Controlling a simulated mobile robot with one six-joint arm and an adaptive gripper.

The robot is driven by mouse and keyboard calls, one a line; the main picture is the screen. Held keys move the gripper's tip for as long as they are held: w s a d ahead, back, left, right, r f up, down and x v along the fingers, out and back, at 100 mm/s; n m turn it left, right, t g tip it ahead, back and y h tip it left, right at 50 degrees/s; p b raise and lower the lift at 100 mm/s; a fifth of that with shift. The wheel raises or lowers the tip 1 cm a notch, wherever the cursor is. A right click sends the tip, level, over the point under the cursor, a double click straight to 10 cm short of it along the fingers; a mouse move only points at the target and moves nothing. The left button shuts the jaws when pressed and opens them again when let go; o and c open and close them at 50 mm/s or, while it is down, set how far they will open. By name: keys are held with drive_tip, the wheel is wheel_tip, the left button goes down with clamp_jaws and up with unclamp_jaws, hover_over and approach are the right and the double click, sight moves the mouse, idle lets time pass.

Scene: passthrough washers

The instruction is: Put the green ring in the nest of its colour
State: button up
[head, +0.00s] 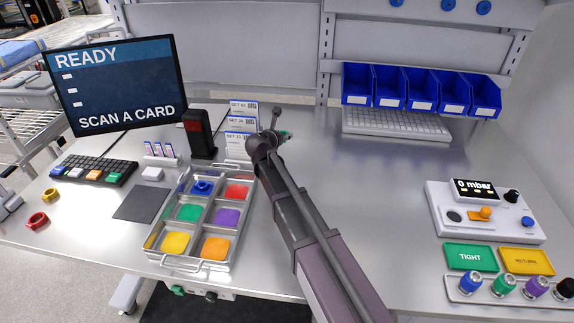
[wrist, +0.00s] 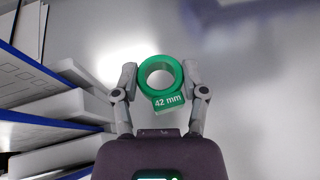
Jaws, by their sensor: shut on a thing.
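The green ring (wrist: 143,84), with a "42 mm" tag, sits between the two fingers of my gripper (wrist: 160,76) in the wrist view. The gripper is shut on it. In the head view my gripper (head: 280,135) is at the back middle of the bench, right of the card holders, and only a bit of green shows there. The tray (head: 150,241) stands to the left of my arm, with coloured nests in it. The green nest (head: 189,212) is in its left column, middle row, and looks empty. A blue ring (head: 202,187) sits in the blue nest behind it.
A red ring (head: 38,220) and a yellow ring (head: 48,194) lie at the far left. Card holders (head: 238,143) and a dark scanner (head: 199,134) stand behind the tray. Blue bins (head: 420,90) and a pressure tester (head: 485,212) are at the right.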

idle(0.3)
wheel_tip(320, 180, down, 6)
drive_tip(key=b, duration=0.6)
drive_tip(key=shift+a+f, duration=0.1)
idle(0.4)
drive_tip(key=shift+f+b, duration=1.9)
drive_tip(key=shift+b, duration=0.1)
drive_tip(key=shift+f, duration=0.1)
